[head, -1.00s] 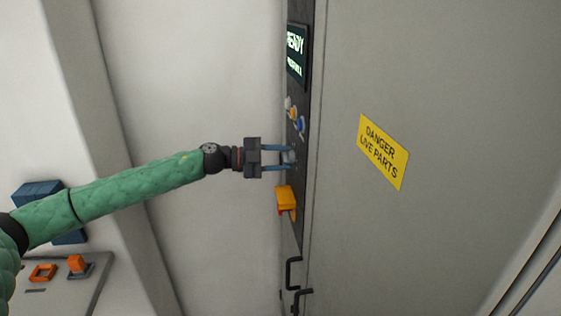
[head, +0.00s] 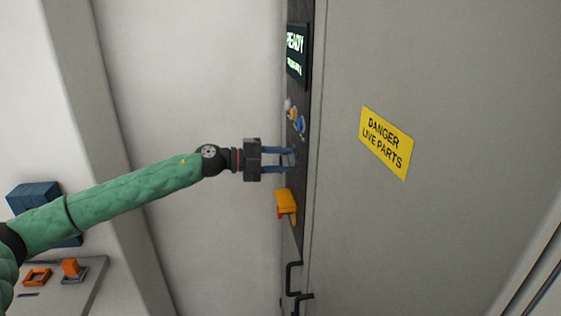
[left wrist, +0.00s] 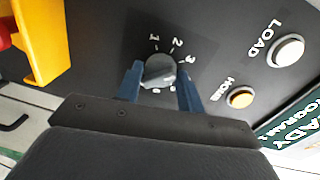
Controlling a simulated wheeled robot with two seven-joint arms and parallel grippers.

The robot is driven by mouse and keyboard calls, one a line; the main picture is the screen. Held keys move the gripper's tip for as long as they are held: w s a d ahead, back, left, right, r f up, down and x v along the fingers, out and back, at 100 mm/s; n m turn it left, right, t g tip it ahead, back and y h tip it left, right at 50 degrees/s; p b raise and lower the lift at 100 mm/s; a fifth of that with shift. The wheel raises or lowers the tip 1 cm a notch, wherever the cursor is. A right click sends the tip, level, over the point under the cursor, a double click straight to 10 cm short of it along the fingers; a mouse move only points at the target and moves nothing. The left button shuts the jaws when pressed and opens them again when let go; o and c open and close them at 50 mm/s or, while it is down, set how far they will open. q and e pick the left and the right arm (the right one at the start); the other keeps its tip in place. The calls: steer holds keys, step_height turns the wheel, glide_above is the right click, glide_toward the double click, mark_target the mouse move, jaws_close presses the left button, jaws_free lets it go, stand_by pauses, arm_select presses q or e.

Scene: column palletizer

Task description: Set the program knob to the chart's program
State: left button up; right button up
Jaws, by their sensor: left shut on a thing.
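The grey program knob (left wrist: 160,71) sits on the dark panel in the left wrist view, with the numbers 1, 2 and 3 around its upper side. Other marks below it are partly hidden. My left gripper (left wrist: 160,68) has its blue fingers on either side of the knob and is shut on it. In the head view my left gripper (head: 288,160) reaches the panel from the left, and its fingers mostly cover the knob. The knob's exact setting is hard to read. The chart is not recognisable in these views. My right gripper is not in view.
A screen (head: 296,54) reads READY with a small program line below. A white LOAD button (left wrist: 289,50) and an amber HOME button (left wrist: 240,97) are right of the knob. A yellow guard (head: 286,201) sits below it. A DANGER sign (head: 386,143) is on the cabinet side.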

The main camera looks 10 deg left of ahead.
arm_select(q)
steer(key=shift+r, duration=0.1)
steer(key=o, duration=1)
steer(key=shift+c, duration=0.2)
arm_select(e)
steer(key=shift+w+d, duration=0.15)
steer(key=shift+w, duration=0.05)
arm_select(q)
steer(key=shift+a, duration=0.1)
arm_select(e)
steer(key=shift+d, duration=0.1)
